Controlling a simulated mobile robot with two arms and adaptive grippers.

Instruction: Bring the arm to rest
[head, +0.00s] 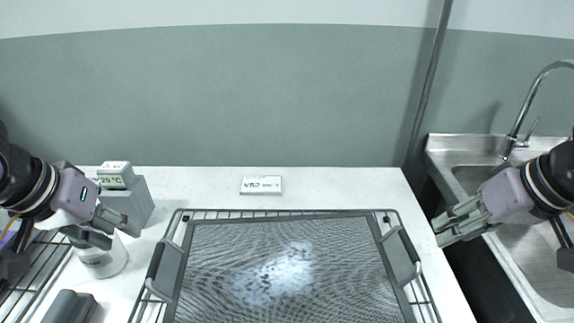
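My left gripper (122,232) is at the left side of the head view, its fingers spread apart. It is above and in front of a white round container (103,262), partly hiding its top. I cannot tell whether a finger touches the container. My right gripper (436,230) is at the right, over the gap between the white table (330,186) and the sink. Its fingers lie close together with nothing seen between them.
A wire rack with a dark patterned tray (210,285) fills the table's front middle. A steel sink (470,143) with a tap (524,110) is at the right.

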